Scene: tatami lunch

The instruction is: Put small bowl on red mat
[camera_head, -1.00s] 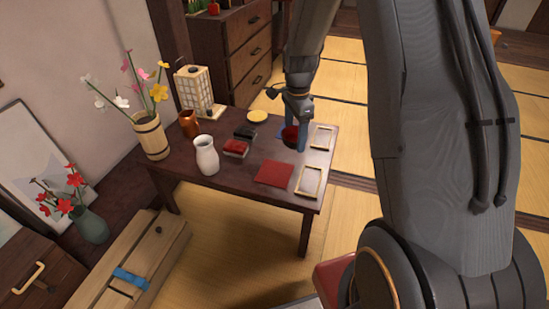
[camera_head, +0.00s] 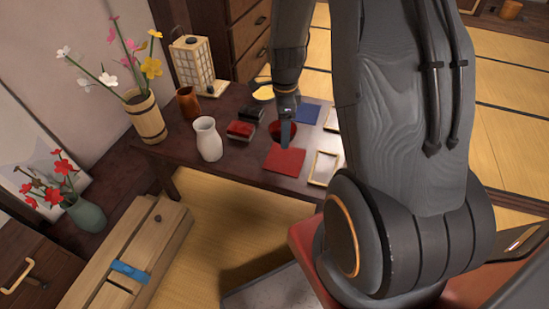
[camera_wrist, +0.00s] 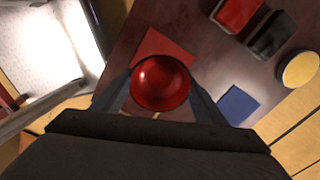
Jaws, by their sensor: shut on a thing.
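A small red bowl (camera_wrist: 160,82) is held between the two fingers of my gripper (camera_wrist: 160,90) in the wrist view. In the head view the bowl (camera_head: 278,130) shows partly behind my gripper (camera_head: 286,136), just beyond the far edge of the red mat. The flat red mat (camera_head: 284,160) lies on the dark table (camera_head: 235,178). In the wrist view the bowl overlaps the red mat (camera_wrist: 158,48) in the picture. The bowl's height above the table is hard to tell.
A blue mat (camera_head: 308,114) lies behind the bowl. A light wooden frame (camera_head: 323,168) lies right of the red mat. A white vase (camera_head: 208,139), a red box (camera_head: 240,130), a black box (camera_head: 251,114) and a yellow dish (camera_head: 263,93) stand to the left.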

